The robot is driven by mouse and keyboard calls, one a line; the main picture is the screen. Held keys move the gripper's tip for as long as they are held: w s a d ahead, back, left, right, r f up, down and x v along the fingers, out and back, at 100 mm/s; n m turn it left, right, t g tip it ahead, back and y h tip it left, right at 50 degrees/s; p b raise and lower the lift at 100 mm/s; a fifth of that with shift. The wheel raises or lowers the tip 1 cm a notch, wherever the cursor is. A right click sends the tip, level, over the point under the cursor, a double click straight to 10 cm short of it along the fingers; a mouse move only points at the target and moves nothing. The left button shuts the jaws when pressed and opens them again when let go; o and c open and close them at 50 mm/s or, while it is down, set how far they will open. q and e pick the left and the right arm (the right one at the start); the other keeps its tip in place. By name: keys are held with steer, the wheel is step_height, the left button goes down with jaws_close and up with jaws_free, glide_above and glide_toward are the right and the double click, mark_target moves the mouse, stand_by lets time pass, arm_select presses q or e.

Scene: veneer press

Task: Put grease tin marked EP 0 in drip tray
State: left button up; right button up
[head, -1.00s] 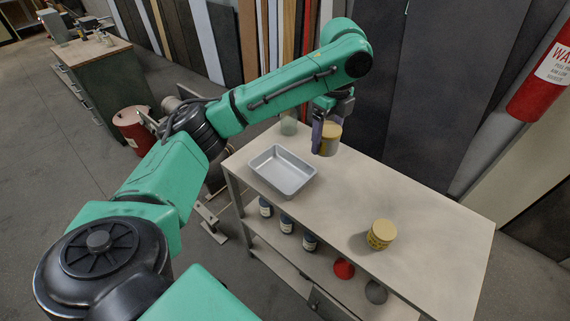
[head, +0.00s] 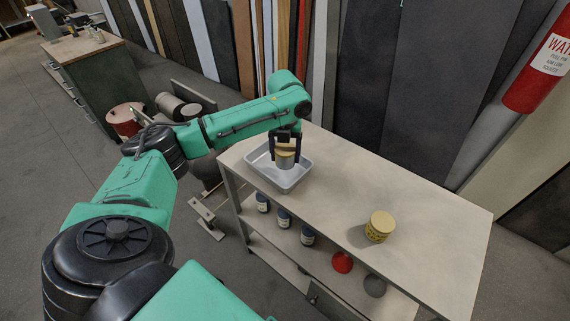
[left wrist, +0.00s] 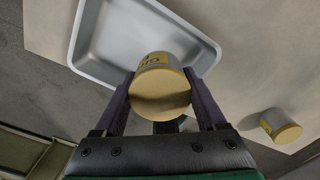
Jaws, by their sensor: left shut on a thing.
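The drip tray (head: 262,168) is a grey metal pan on the table's left end in the head view; it also shows at the top of the left wrist view (left wrist: 88,45). My left gripper (head: 285,160) is shut on a tin with a tan lid and grey-and-yellow side (head: 284,161). In the left wrist view the held tin (left wrist: 160,85) sits between the fingers, over the tray area; its marking is only partly readable. Whether it touches the tray floor, I cannot tell. A second yellow tin (head: 380,227) stands on the table to the right. My right gripper is not in view.
The table top (head: 420,210) is clear around the second tin. Several dark jars (head: 284,218), a red item (head: 342,262) and a grey item (head: 375,285) are on the shelf below. Upright boards stand behind the table.

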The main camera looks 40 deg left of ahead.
mark_target(286, 148)
arm_select(q)
step_height(286, 148, down, 5)
steer(key=shift+f, duration=0.1)
steer(key=o, duration=1.5)
steer(key=shift+d, duration=0.1)
step_height(286, 148, up, 12)
steer(key=shift+r+b, duration=0.15)
steer(key=shift+b, duration=0.45)
